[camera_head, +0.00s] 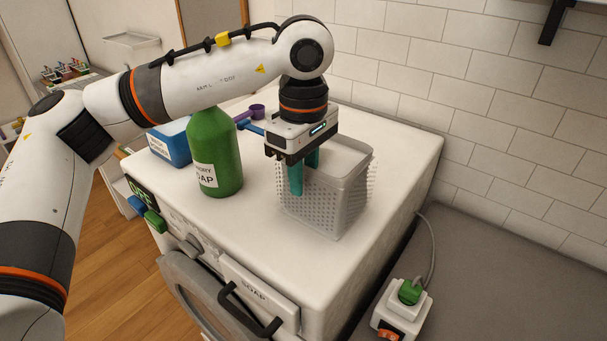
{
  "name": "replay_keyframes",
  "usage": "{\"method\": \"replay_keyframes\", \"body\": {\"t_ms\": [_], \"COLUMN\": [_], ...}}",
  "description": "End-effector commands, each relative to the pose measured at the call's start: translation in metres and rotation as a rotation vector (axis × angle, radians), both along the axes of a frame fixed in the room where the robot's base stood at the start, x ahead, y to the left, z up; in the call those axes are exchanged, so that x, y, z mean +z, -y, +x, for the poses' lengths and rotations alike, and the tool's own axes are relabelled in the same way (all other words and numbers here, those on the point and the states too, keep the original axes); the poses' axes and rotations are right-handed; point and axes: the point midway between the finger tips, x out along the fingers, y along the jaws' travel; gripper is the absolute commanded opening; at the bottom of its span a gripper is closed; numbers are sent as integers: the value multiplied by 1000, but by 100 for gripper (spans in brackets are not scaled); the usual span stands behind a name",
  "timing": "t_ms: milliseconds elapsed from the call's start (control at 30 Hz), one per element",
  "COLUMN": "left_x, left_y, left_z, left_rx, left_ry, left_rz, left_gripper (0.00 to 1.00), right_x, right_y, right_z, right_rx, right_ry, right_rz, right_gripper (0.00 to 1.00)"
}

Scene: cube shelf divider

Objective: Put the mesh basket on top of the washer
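The light grey mesh basket (322,207) is upright over the white washer's top (250,222), near its right side. It appears to rest on that surface. My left gripper (304,172) points down at the basket's left part, with teal fingers. One finger is in front of the near wall and the other shows behind the rim, so they seem to straddle the wall. I cannot tell whether they press on it. The gripper hides part of the basket's rim and back left side. My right gripper is not in view.
A green soap bottle (214,155) stands left of the basket, with a blue box (170,143) behind it. A purple scoop (257,111) lies farther back. A tiled wall borders the back right. A grey surface (500,270) with a white plug box (402,308) lies right.

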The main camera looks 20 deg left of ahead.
Motion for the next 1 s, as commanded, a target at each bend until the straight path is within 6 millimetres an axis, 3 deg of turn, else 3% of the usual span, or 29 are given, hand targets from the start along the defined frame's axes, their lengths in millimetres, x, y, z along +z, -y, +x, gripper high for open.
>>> {"method": "replay_keyframes", "body": {"t_ms": [267,500,700,1000], "left_x": [56,102,115,115], "left_y": [1,0,0,0], "left_z": [0,0,0,0], "left_rx": [-1,0,-1,-1], "left_ry": [6,4,2,1], "left_rz": [-3,0,-1,-1], "left_gripper": [26,26,26,26], "right_x": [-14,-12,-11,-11], "right_y": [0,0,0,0], "right_z": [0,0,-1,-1], "right_rx": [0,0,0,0], "right_ry": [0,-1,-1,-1], "right_rz": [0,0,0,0], "right_gripper": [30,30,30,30]}}
